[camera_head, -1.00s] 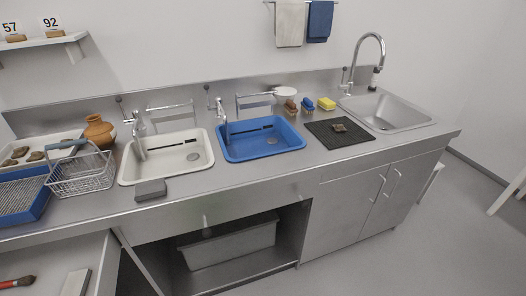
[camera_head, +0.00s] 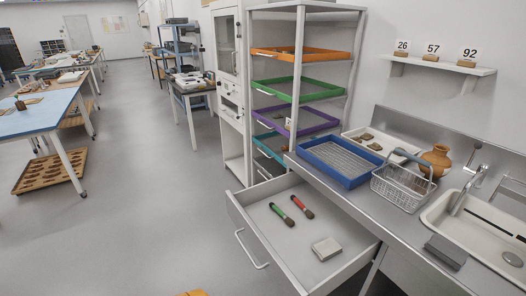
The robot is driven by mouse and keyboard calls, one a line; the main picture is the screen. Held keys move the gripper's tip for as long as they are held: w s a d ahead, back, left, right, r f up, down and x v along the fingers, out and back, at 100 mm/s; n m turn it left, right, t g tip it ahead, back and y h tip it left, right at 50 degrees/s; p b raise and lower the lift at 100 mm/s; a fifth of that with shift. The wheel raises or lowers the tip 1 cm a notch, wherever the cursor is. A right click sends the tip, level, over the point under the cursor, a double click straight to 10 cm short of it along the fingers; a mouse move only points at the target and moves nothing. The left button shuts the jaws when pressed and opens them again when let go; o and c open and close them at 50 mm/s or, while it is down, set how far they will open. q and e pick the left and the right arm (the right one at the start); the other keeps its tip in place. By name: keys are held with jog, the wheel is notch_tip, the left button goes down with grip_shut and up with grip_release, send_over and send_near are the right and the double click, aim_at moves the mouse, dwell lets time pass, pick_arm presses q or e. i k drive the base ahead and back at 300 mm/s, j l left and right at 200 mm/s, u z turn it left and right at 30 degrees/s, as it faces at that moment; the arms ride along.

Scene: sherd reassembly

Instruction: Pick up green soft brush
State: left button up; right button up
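The green-handled brush (camera_head: 281,213) lies flat in the open drawer (camera_head: 325,284) below the counter's left end. Its dark head points toward the lower right. A red-handled brush (camera_head: 301,207) lies beside it on the right, roughly parallel and apart from it. Neither of my grippers shows in the head view, and nothing touches the green brush.
A grey block (camera_head: 326,248) lies in the drawer, right of the brushes. A blue tray (camera_head: 341,163) and wire basket (camera_head: 402,187) stand on the counter above. A shelf rack (camera_head: 299,70) stands behind. Floor (camera_head: 150,215) left of the drawer is clear.

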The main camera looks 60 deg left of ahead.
aim_at(290, 222)
jog(key=j+u, duration=0.1)
jog(key=u, duration=1.05)
